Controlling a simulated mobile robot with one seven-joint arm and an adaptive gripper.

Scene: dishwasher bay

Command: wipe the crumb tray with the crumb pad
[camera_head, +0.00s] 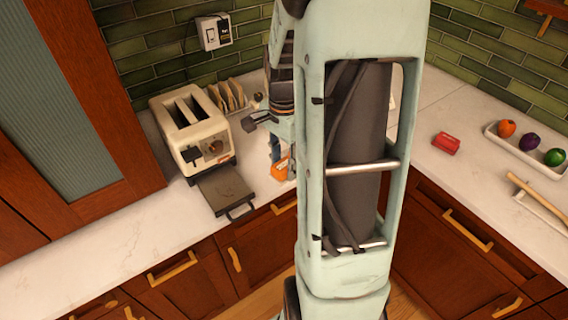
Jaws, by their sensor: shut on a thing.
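The crumb tray (224,189) is a dark flat tray pulled out from the front base of the cream toaster (193,130). It has a handle loop at its front edge, over the counter's edge. My gripper (276,157) points down just right of the tray, partly hidden by my own arm and column. It is shut on a small orange block (281,171), which looks like the crumb pad. The pad is low, close to the counter and beside the tray. I cannot tell whether it touches the counter.
A toast rack (229,97) with slices stands behind the toaster, under a wall socket (213,32). On the right counter are a red block (446,143) and a white tray (497,138) with coloured round items. The counter left of the toaster is clear.

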